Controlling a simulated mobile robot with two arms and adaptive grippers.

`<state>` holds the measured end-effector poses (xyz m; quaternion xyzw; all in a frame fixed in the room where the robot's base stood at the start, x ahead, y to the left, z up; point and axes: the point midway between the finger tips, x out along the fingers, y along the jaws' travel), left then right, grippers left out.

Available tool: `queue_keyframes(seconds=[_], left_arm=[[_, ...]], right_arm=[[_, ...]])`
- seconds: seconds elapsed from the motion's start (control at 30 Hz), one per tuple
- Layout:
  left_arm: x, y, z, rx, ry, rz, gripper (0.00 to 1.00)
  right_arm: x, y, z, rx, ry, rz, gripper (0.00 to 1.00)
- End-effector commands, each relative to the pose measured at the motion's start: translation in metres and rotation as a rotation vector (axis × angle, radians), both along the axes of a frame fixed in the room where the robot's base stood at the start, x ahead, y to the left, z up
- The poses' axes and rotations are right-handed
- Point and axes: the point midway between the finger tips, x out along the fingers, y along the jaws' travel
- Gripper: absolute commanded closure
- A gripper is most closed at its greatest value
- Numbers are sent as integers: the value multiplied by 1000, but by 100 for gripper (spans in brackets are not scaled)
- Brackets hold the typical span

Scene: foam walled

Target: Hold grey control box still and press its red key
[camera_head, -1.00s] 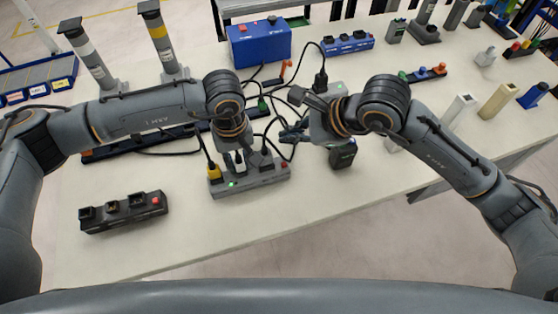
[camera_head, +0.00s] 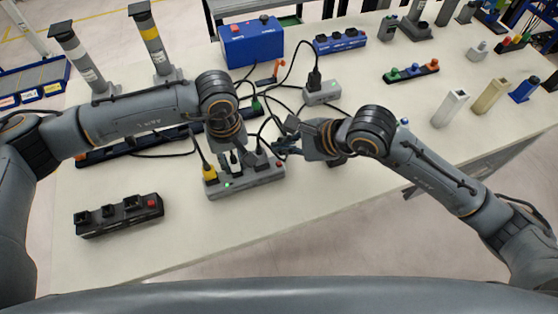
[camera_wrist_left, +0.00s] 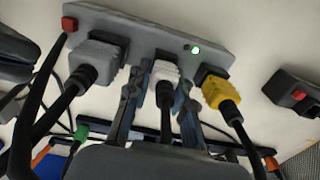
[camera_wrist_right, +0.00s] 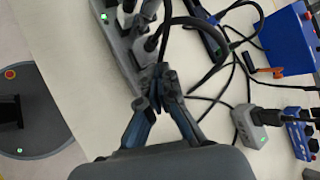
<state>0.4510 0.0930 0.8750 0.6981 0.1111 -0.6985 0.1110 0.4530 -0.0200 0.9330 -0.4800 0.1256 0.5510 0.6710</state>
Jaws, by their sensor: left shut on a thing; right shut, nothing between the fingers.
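The grey control box (camera_head: 243,184) is a long strip on the table, with a lit green lamp and several plugs in its top. Its red key (camera_head: 279,164) is at the right end; it also shows in the left wrist view (camera_wrist_left: 69,24). My left gripper (camera_wrist_left: 160,82) is over the box's middle, its fingers shut on the white plug (camera_wrist_left: 165,70). My right gripper (camera_wrist_right: 158,84) is shut and empty, its tips close to the box's red-key end. In the right wrist view the red key is not visible, and contact cannot be told.
Black cables run behind the box and beside my right fingers. A black box with a red button (camera_head: 118,213) lies to the left. A small grey socket box (camera_head: 322,93) and a blue box (camera_head: 252,44) stand behind. The front table area is clear.

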Motion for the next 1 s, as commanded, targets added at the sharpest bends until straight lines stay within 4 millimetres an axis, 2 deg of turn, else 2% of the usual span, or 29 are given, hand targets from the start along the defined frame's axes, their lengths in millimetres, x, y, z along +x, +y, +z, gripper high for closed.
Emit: queue_keyframes(seconds=[0.1,0.33,1.0], left_arm=[[0,0,1,-1,-1,0,100],[0,0,1,-1,-1,0,100],[0,0,1,-1,-1,0,100]], right_arm=[[0,0,-16,-1,3,-1,100],[0,0,-34,0,0,0,100],[0,0,-37,0,-1,0,100]])
